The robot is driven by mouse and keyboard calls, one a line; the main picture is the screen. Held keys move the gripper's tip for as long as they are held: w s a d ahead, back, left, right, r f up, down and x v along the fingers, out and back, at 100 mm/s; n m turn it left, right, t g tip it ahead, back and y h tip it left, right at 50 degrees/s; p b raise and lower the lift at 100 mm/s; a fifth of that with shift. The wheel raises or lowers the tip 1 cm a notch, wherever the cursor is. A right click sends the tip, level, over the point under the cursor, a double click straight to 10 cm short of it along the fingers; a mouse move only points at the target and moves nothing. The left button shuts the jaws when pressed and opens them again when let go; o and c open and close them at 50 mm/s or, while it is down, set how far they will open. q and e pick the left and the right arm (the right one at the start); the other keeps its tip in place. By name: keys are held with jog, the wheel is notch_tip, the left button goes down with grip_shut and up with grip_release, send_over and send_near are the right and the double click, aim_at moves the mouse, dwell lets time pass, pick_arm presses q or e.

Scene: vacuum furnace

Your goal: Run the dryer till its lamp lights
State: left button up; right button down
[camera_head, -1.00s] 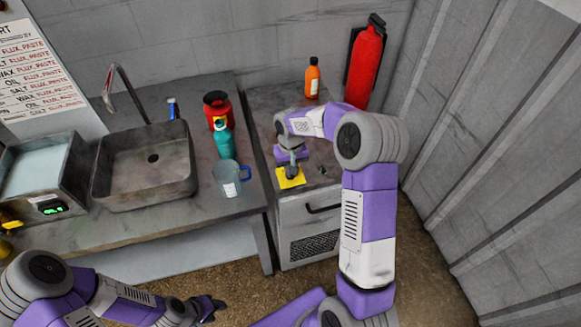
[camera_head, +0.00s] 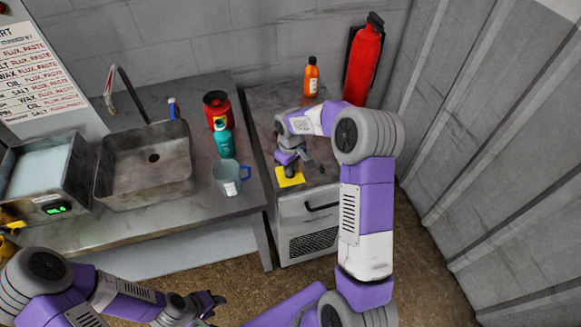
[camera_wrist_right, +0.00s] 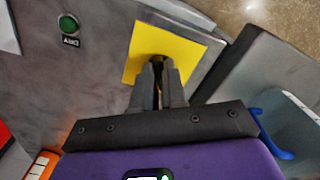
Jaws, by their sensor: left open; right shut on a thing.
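The dryer cabinet (camera_head: 308,220) stands right of the sink bench, with a handle and a grille on its front. A yellow plate (camera_head: 289,176) lies on its top near the front edge; it also shows in the right wrist view (camera_wrist_right: 184,45). My right gripper (camera_wrist_right: 159,66) points down over this plate and is shut on a dark knob, mostly hidden between the fingers. A round, dull green lamp (camera_wrist_right: 68,24) with a small black label sits beside the plate and looks unlit. My left gripper (camera_head: 212,304) is open and empty, low in front of the bench.
An orange bottle (camera_head: 311,78) stands at the back of the cabinet, near a red extinguisher (camera_head: 365,65). On the bench are a blue-handled jug (camera_head: 227,179), a teal bottle (camera_head: 224,142), a red container (camera_head: 214,105) and a sink (camera_head: 145,165). A ribbed wall is at right.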

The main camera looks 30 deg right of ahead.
dwell(0.3)
jog(key=c, duration=1.2)
grip_release()
notch_tip(320, 180, up, 8)
jog(key=shift+f+p, duration=0.15)
jog(key=shift+p, duration=0.3)
jog(key=shift+f, duration=0.1)
